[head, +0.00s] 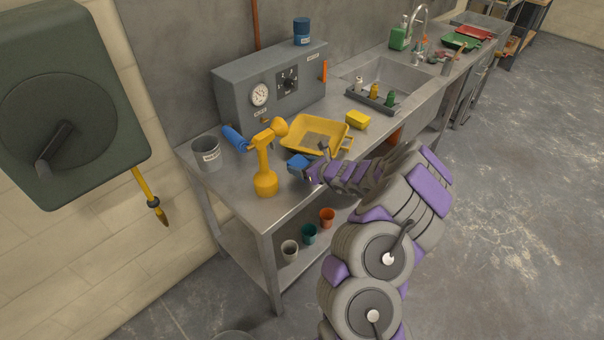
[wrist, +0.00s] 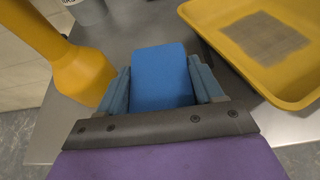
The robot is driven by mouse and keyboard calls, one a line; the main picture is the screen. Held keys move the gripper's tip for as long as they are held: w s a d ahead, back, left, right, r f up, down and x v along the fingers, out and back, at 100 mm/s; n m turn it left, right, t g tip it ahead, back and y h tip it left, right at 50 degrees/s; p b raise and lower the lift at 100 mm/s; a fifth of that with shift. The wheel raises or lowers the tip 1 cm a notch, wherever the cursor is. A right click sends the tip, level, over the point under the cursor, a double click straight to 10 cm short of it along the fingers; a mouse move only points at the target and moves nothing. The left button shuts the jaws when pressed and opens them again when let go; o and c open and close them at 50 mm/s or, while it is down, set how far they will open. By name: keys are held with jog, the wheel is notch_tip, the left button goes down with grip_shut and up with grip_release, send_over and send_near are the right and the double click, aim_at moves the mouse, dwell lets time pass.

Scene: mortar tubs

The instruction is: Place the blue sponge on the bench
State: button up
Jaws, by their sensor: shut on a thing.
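The blue sponge (head: 297,162) is between the fingers of my gripper (head: 308,168), over the grey metal bench (head: 232,189) near its front edge. In the wrist view the blue sponge (wrist: 160,77) sits between the two blue-grey fingers of my gripper (wrist: 162,88), which are shut on it. The bench top (wrist: 140,32) shows beyond the sponge. I cannot tell whether the sponge's underside touches the bench.
A grey cup (head: 206,154), blue roll (head: 236,138) and yellow sponge (head: 358,119) are also on the bench. A gauge box (head: 240,98) stands at the back.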

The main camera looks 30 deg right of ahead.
notch_tip(320, 180, down, 4)
jog(key=shift+r+b, duration=0.2)
jog(key=shift+b, duration=0.35)
jog(key=shift+r, duration=0.1)
jog(key=o, duration=1)
jog(key=shift+s, duration=0.1)
